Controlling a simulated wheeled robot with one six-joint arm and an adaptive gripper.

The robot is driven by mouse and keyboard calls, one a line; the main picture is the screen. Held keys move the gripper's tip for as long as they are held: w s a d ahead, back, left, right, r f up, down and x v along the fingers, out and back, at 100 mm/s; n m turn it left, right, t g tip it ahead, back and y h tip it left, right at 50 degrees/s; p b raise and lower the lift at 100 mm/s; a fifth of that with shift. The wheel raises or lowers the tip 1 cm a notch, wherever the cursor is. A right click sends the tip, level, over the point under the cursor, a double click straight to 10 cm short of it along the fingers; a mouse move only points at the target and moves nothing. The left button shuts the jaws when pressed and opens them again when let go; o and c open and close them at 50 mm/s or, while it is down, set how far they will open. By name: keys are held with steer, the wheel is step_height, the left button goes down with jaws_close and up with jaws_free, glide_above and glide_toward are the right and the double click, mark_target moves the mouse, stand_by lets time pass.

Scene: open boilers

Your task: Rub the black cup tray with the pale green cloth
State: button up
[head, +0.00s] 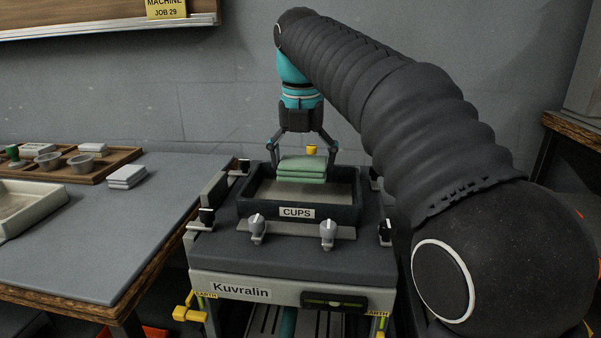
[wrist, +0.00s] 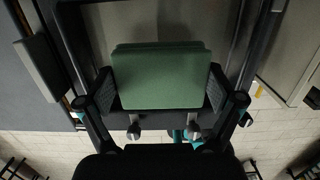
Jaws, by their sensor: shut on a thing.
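The pale green cloth (head: 302,168) is a folded pad held in my gripper (head: 302,160). My gripper is shut on its two sides, pointing down. In the wrist view the cloth (wrist: 160,76) fills the space between the two finger pads. The black cup tray (head: 290,212), labelled CUPS, sits on top of the machine with a paler floor inside. The cloth is over the back part of the tray. I cannot tell whether it touches the tray floor. The cloth and fingers hide part of the tray's back wall.
The machine (head: 240,291), marked Kuvralin, has clamps and knobs around the tray. A grey bench (head: 95,240) on the left holds a wooden tray (head: 70,175) with small pots, a stack of white cloths (head: 126,176) and a pale basin (head: 28,205). A wall stands close behind.

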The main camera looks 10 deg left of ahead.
steer(key=shift+r, duration=1.75)
